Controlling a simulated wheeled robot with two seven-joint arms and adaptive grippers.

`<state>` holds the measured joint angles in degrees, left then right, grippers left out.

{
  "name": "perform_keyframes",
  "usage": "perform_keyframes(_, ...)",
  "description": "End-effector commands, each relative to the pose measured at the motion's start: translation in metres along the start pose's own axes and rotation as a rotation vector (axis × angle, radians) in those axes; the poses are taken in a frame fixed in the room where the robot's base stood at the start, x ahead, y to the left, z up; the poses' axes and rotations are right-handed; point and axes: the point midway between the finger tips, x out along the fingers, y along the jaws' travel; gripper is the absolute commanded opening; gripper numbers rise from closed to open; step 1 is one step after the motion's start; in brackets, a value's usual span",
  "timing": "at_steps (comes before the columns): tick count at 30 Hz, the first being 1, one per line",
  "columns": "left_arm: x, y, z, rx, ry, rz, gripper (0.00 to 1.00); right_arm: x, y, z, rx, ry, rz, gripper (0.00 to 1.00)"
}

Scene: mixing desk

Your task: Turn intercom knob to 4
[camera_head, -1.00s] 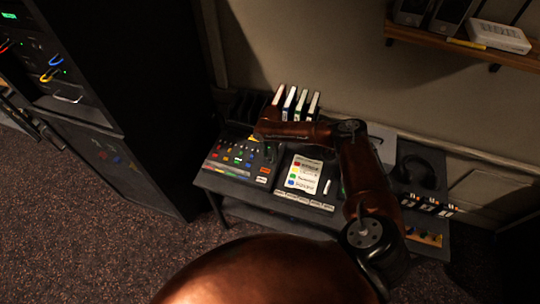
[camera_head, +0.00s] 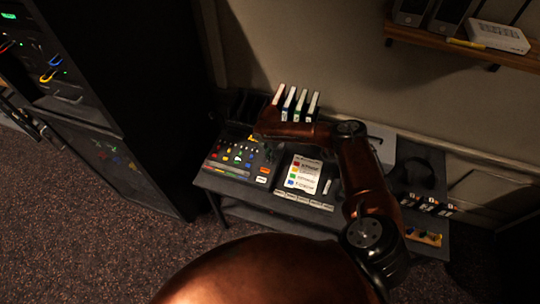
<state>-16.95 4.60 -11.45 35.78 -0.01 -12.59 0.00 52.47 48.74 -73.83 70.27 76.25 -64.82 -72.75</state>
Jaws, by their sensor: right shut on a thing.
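The mixing desk (camera_head: 232,172) stands on the table, with rows of small coloured knobs and buttons. My right arm reaches over the table from the right. My right gripper (camera_head: 262,143) is dark and points down at the back right part of the mixing desk. It is shut on a small knob there, taken to be the intercom knob. The wrist and fingers hide that knob, so its pointer and number cannot be read. My left gripper is not in view.
A white sheet with coloured marks (camera_head: 304,174) lies right of the mixing desk. Several upright binders (camera_head: 297,103) stand behind my wrist. Headphones (camera_head: 417,172) lie at the table's right. A dark rack (camera_head: 120,90) stands at the left, and a wooden shelf (camera_head: 460,52) hangs upper right.

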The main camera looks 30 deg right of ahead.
Motion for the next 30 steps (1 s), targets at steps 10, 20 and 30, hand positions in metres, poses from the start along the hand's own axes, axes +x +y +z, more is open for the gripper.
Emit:
perform_keyframes(10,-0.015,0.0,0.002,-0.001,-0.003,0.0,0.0,-0.002,0.0,0.0,0.231,0.001,0.0,0.0)
perform_keyframes(20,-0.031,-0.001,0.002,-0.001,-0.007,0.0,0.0,-0.002,0.0,0.0,0.545,0.001,0.001,0.0)
perform_keyframes(30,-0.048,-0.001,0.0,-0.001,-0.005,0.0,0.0,-0.002,0.0,0.0,0.869,0.001,0.001,0.0)
